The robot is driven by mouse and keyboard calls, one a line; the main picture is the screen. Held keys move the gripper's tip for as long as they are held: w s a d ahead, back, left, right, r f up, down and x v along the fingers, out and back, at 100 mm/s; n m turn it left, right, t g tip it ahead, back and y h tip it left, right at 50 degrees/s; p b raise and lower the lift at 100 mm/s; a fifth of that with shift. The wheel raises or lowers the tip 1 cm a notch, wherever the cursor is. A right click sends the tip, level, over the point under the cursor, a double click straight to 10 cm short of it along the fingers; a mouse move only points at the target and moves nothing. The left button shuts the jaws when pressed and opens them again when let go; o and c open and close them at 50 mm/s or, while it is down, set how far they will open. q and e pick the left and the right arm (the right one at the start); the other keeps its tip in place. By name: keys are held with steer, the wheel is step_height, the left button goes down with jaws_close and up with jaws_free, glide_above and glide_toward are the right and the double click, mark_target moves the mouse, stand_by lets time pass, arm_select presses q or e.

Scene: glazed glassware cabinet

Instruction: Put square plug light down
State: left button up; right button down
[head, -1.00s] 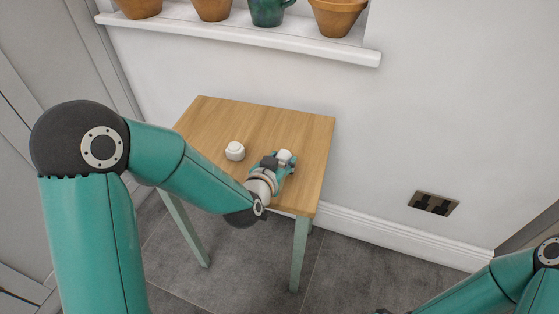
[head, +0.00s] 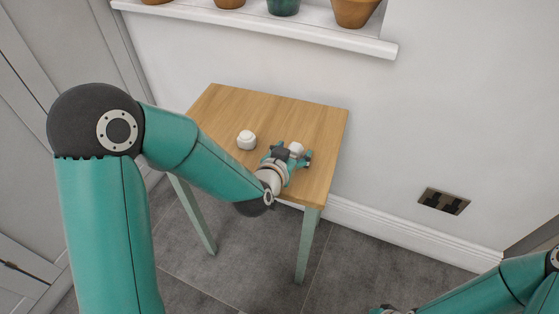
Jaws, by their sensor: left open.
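A small white plug light (head: 296,149) sits at the right part of the wooden table, between the fingers of my left gripper (head: 297,155). The fingers are spread on either side of it, and the gripper hides part of it. It appears to rest on the tabletop; its exact shape is hard to make out. A second white plug light (head: 246,140), with a blocky body and rounded top, stands free on the table to the left.
The small wooden table (head: 270,111) has clear room along its back and right. Behind it is a white wall with a windowsill (head: 270,33) holding several pots. A dark wall socket (head: 443,201) is low on the right.

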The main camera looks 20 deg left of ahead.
mark_target(292, 152)
arm_select(q)
steer(key=shift+s+r, duration=0.15)
steer(key=shift+r, duration=0.4)
steer(key=v, duration=0.6)
steer(key=shift+f, duration=0.1)
steer(key=s+b, duration=0.1)
steer(key=b, duration=0.5)
steer(key=shift+s+a+b, duration=0.1)
steer(key=shift+a+b, duration=0.1)
steer(key=shift+b, duration=0.1)
steer(key=shift+s+d+b, duration=0.2)
steer(key=shift+s+b, duration=0.45)
steer(key=shift+b, duration=0.55)
steer(key=shift+s+r, duration=1.05)
steer(key=shift+s, duration=0.35)
arm_select(e)
step_height(292, 152, down, 8)
arm_select(q)
steer(key=shift+a, duration=0.1)
